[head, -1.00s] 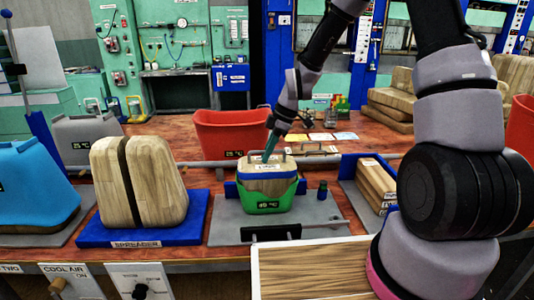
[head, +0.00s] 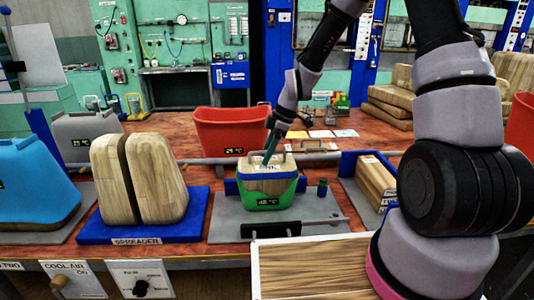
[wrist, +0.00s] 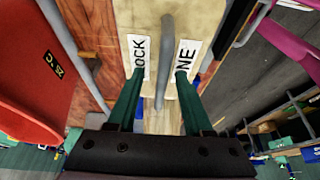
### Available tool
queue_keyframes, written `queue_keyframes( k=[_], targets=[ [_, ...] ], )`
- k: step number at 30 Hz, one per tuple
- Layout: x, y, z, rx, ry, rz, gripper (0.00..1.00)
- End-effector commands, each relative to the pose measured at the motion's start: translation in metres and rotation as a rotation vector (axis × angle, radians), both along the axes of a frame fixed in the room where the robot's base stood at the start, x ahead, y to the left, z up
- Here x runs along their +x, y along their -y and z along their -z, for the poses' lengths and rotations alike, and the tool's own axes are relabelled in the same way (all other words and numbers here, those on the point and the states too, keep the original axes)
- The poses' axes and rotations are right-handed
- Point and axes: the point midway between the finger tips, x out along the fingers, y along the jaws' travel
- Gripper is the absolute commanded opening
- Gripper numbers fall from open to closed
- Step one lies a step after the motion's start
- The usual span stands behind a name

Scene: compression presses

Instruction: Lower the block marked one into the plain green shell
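The block marked one (head: 268,169) is wooden with a grey handle on top. It sits in the green shell (head: 280,200), with only its upper part showing above the rim; its underside is hidden. The shell has a temperature display on its front. My gripper (head: 268,158) points down at the block's top. In the wrist view, the gripper (wrist: 157,76) has two spread green fingers, one on each side of the handle (wrist: 166,28), with visible gaps. The fingers lie over the label halves on the block's top. Whether the block is fully seated cannot be told.
A red bin (head: 228,132) stands behind the shell. The split wooden spreader (head: 140,180) on a blue base stands to the left. A blue-ended rack with wooden pieces (head: 375,178) is to the right. A black handle bar (head: 282,229) lies in front.

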Motion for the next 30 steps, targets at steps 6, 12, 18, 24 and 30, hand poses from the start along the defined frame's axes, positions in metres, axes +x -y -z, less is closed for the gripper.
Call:
queue_keyframes(
  k=[6, 12, 18, 24, 30],
  targets=[
    [0.0, 0.0, 0.001, -0.001, -0.002, 0.0, 0.5],
    [0.001, 0.006, -0.013, 0.0, 0.002, 0.002, 0.5],
    [0.001, 0.021, -0.049, 0.0, 0.003, 0.005, 0.5],
    [0.002, 0.035, -0.083, 0.0, 0.004, 0.003, 0.5],
    [0.001, 0.041, -0.098, 0.0, 0.001, -0.001, 0.5]
  ],
)
